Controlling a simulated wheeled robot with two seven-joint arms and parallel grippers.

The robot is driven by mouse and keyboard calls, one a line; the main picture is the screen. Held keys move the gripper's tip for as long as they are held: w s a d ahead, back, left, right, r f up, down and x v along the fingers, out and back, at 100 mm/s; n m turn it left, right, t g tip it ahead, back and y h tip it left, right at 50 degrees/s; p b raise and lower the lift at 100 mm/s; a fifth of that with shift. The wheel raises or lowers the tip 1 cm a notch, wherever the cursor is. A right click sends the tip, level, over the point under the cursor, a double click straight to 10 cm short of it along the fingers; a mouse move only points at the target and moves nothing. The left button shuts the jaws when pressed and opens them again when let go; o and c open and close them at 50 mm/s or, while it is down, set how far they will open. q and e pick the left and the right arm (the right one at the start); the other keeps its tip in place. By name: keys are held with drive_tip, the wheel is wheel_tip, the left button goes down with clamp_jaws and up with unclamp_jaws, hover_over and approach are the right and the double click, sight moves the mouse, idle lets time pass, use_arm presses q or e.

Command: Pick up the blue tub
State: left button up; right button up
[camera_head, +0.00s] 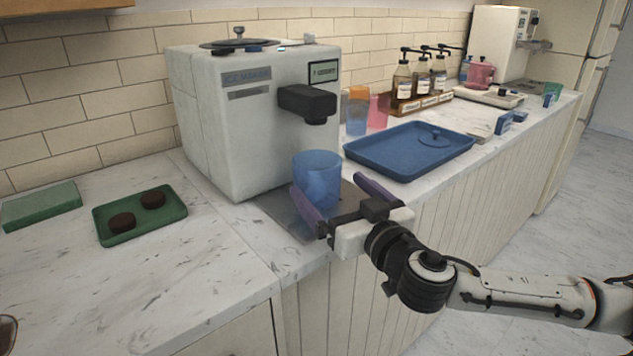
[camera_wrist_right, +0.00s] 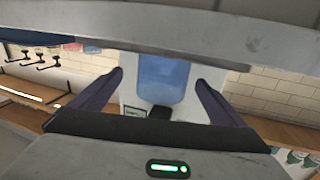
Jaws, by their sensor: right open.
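The blue tub (camera_head: 317,176) is a translucent blue cup standing upright on the grey drip plate (camera_head: 277,211) in front of the white ice maker. It also shows in the right wrist view (camera_wrist_right: 162,78), between the fingers and beyond them. My right gripper (camera_head: 338,200) is open, with its two purple fingers to the left and right of the tub at its near side. In the right wrist view the gripper (camera_wrist_right: 160,90) shows a gap on each side of the tub. My left gripper is not in view.
The ice maker (camera_head: 245,110) stands right behind the tub, its dark spout (camera_head: 307,102) above. A blue tray (camera_head: 410,165) with a lid lies to the right. A green tray (camera_head: 140,229) with dark pucks lies left. The front left counter is clear.

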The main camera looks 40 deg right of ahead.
sight(308, 164)
drive_tip(key=shift+w+d+r+p, duration=0.15)
drive_tip(key=shift+w+p, duration=0.15)
drive_tip(key=shift+w, duration=0.95)
drive_tip(key=shift+w+r+p, duration=0.15)
drive_tip(key=shift+w+p, duration=0.15)
drive_tip(key=shift+w, duration=1.35)
drive_tip(key=c, duration=1.3)
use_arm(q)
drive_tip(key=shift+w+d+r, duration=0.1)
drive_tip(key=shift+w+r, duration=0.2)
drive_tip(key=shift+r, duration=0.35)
use_arm(e)
drive_tip(key=shift+c, duration=1)
drive_tip(key=shift+s+r, duration=0.1)
drive_tip(key=shift+r, duration=0.05)
